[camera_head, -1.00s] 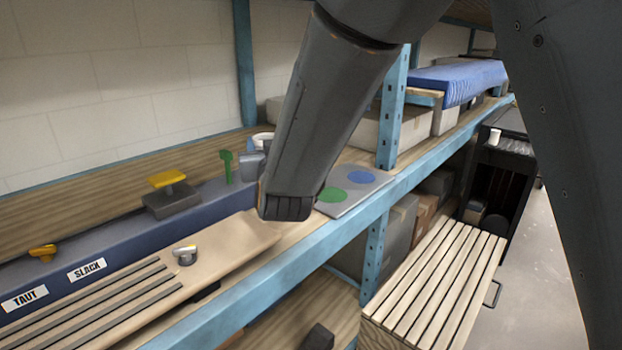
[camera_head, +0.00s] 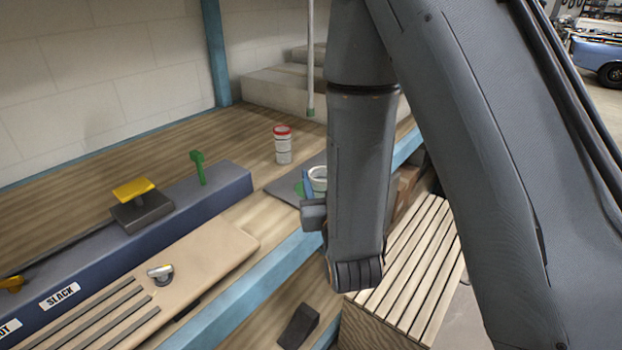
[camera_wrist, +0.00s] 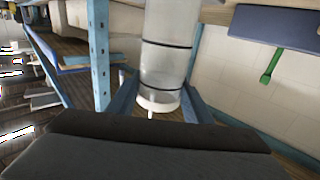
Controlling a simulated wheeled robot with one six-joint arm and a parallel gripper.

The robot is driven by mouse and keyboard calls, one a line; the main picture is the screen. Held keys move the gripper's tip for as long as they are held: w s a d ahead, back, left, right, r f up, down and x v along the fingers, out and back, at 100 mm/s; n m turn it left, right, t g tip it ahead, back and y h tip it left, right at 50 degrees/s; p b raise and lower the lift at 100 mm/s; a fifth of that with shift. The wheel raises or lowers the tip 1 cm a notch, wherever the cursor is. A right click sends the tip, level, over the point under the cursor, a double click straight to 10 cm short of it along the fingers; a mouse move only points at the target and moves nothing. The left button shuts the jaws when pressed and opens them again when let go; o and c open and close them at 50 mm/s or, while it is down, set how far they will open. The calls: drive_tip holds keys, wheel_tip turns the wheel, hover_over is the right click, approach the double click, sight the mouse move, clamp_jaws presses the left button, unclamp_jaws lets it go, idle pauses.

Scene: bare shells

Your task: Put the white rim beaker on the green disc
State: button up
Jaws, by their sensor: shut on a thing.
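The white rim beaker (camera_head: 318,174) is clear with dark bands, and it shows large in the wrist view (camera_wrist: 166,62). My gripper (camera_head: 310,187) is shut on it, with a blue finger on each side near the white rim in the wrist view (camera_wrist: 160,99). The green disc (camera_head: 299,189) shows as a sliver on the grey plate (camera_head: 280,188), just left of the beaker in the head view. My arm and gripper hide the rest of the disc. I cannot tell whether the beaker touches the plate.
A red-rimmed beaker (camera_head: 283,147) stands on the shelf behind the plate. To the left are a blue block with a green lever (camera_head: 200,168) and a yellow handle (camera_head: 134,189), and a beige board (camera_head: 205,262). A slatted crate (camera_head: 410,260) stands lower right.

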drive_tip(key=shift+w+d+f+b, duration=0.1)
drive_tip(key=shift+d+b, duration=0.05)
drive_tip(key=shift+b, duration=0.15)
drive_tip(key=shift+w+f+b, duration=0.1)
drive_tip(key=shift+w+b, duration=0.7)
drive_tip(key=shift+b, duration=0.35)
drive_tip(key=w+a+f+b, duration=0.1)
drive_tip(key=w, duration=0.7)
drive_tip(key=w+a+f+b, duration=0.2)
drive_tip(key=w, duration=0.5)
drive_tip(key=shift+w, duration=0.35)
drive_tip(key=shift+f, duration=0.2)
drive_tip(key=shift+f+b, duration=0.15)
drive_tip(key=shift+b, duration=0.2)
drive_tip(key=o, duration=1.5)
